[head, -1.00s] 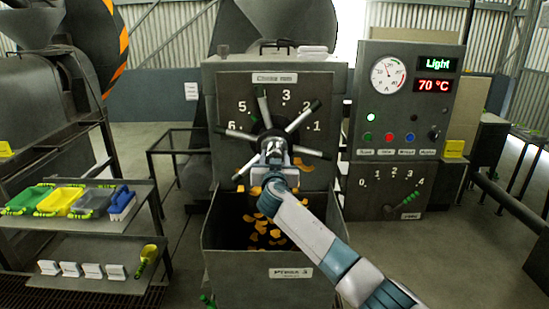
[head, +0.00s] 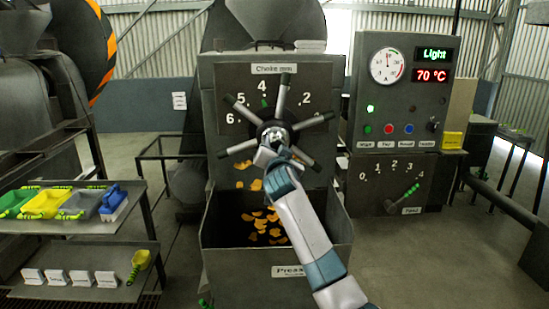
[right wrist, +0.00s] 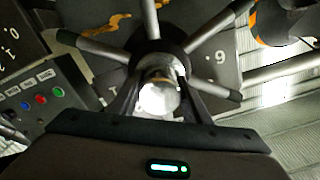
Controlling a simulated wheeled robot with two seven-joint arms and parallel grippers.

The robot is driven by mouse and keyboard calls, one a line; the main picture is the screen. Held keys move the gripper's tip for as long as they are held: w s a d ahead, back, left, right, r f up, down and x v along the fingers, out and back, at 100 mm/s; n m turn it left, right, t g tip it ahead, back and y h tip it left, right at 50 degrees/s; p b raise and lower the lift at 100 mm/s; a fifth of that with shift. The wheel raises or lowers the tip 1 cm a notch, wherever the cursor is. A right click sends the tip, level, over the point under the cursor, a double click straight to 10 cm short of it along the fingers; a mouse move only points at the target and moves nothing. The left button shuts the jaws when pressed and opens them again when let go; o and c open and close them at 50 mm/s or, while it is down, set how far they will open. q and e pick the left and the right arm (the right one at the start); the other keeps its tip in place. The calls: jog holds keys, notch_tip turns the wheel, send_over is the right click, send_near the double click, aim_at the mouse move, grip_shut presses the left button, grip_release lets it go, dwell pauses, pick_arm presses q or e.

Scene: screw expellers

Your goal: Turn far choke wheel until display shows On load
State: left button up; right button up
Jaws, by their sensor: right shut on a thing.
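The choke wheel (head: 282,98), with several dark-tipped metal spokes, is mounted on a grey panel (head: 232,80) labelled "Choke mm" with a number scale. A small green mark shows just under the 4. My right gripper (head: 272,146) is at the wheel's centre. In the right wrist view, its fingers (right wrist: 158,100) close on the bright round hub (right wrist: 157,97), with spokes fanning out behind. The display (head: 436,54) reads "Light" in green, with a red 70 °C readout (head: 433,75) below. My left gripper is not in view.
An open bin (head: 222,254) holding orange flakes stands below the wheel. The control cabinet at right has a round gauge (head: 386,66), buttons and a green-handled lever (head: 403,198). A shelf rack (head: 125,223) with coloured trays stands at left.

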jog(key=shift+a+f, duration=0.1)
jog(key=shift+f, duration=0.05)
jog(key=shift+m+b, duration=0.4)
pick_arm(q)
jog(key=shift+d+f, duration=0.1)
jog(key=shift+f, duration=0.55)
pick_arm(e)
jog(key=o, duration=1.5)
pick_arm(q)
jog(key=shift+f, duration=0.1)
pick_arm(e)
jog(key=shift+s, duration=0.15)
jog(key=shift+s+b, duration=0.35)
jog(key=shift+s, duration=0.45)
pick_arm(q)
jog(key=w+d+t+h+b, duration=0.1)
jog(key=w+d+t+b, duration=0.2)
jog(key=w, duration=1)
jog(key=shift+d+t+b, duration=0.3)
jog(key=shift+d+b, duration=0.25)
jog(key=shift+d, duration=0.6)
pick_arm(e)
jog(key=s, duration=1.5)
jog(key=shift+s, duration=0.25)
